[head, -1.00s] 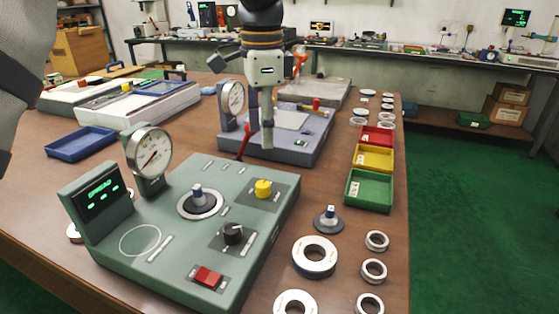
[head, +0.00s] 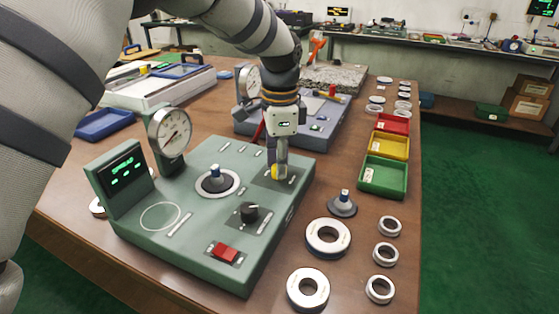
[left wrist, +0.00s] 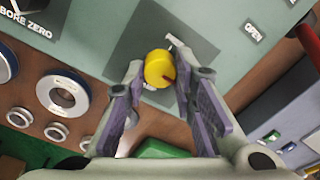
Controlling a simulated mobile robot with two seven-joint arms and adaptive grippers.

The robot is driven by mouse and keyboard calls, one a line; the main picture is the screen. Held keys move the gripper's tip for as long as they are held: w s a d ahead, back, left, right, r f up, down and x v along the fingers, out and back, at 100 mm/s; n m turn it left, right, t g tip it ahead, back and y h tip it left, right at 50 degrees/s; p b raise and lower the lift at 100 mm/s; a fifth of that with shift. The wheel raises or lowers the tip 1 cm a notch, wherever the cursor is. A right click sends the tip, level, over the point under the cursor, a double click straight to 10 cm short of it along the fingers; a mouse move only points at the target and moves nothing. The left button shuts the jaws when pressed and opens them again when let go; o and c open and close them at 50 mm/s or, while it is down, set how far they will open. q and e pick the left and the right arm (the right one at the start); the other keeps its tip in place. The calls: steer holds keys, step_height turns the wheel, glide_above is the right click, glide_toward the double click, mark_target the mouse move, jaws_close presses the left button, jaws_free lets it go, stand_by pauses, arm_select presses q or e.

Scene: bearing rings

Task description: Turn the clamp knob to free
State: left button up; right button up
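The yellow knob (head: 278,174) sits on a dark plate at the back right of the green gauge fixture (head: 150,246). In the left wrist view the knob (left wrist: 158,68) shows a red mark on its top, toward the lower right. My left gripper (head: 281,172) is above the knob, pointing down and partly hiding it. In the left wrist view its fingers (left wrist: 157,70) stand apart on either side of the knob, with narrow gaps that look clear of it. An "OPEN" label (left wrist: 253,31) lies to the right of the knob. My right gripper is out of view.
A black knob (head: 249,212), a red switch (head: 224,252) and a blue-topped post (head: 214,176) are on the same fixture. A dial gauge (head: 172,130) stands behind. Bearing rings (head: 328,237) and coloured bins (head: 383,176) lie to the right.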

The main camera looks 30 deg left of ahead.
arm_select(q)
jaws_close()
steer(key=n, duration=0.3)
steer(key=shift+r+p, duration=0.1)
steer(key=shift+p, duration=0.25)
steer(key=n, duration=0.5)
steer(key=shift+n, duration=0.3)
steer(key=n, duration=0.9)
steer(key=shift+w+g, duration=0.1)
steer(key=shift+g, duration=0.2)
steer(key=shift+n, duration=0.3)
